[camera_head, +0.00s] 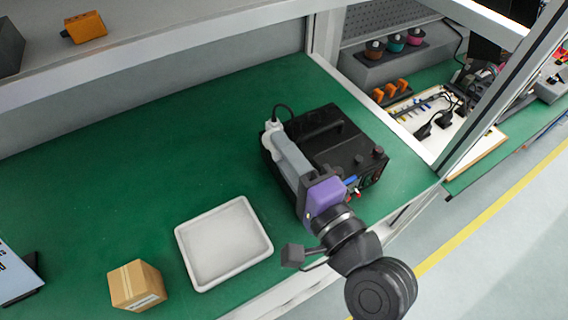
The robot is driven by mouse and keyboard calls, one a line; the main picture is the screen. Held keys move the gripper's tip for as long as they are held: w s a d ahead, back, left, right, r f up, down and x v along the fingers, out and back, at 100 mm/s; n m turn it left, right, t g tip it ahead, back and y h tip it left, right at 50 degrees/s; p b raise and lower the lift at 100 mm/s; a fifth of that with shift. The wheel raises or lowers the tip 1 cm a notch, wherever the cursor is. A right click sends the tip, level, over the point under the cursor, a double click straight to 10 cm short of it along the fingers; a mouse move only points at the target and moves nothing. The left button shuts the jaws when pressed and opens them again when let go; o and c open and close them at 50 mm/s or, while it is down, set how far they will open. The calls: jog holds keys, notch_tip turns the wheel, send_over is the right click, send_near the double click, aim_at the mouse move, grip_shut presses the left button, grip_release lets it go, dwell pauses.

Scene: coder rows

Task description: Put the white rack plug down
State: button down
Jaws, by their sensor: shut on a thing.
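The white rack plug (271,127) is at the tips of my gripper (276,140), near the back left edge of the black box-shaped device. My gripper is shut on it. A thin black cable loops up from the plug and bends toward the black device (330,135). The arm comes in from the lower right and covers the left side of the device. Whether the plug touches the device or the green bench top (160,165) cannot be told from this view.
An empty white tray (186,262) and a cardboard box (137,286) stand at the front of the bench. The green surface left of the device is clear. A post and shelf frame (490,95) stand to the right. An orange item (86,27) sits on the upper shelf.

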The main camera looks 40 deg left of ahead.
jog(key=shift+f, duration=1.75)
jog(key=shift+f+b, duration=0.55)
jog(key=shift+b, duration=0.1)
jog(key=shift+f, duration=0.15)
jog(key=c, duration=1.3)
grip_release()
jog(key=shift+s+f, duration=0.1)
jog(key=shift+f, duration=0.05)
jog(key=shift+r+b+v, duration=0.25)
jog(key=shift+r+v, duration=0.05)
jog(key=shift+v, duration=1.7)
jog(key=shift+r+b+v, duration=0.2)
jog(key=shift+r+v, duration=0.05)
jog(key=shift+v, duration=1.75)
jog(key=shift+r+b+v, duration=0.25)
jog(key=shift+r+v, duration=0.05)
jog(key=shift+v, duration=1.7)
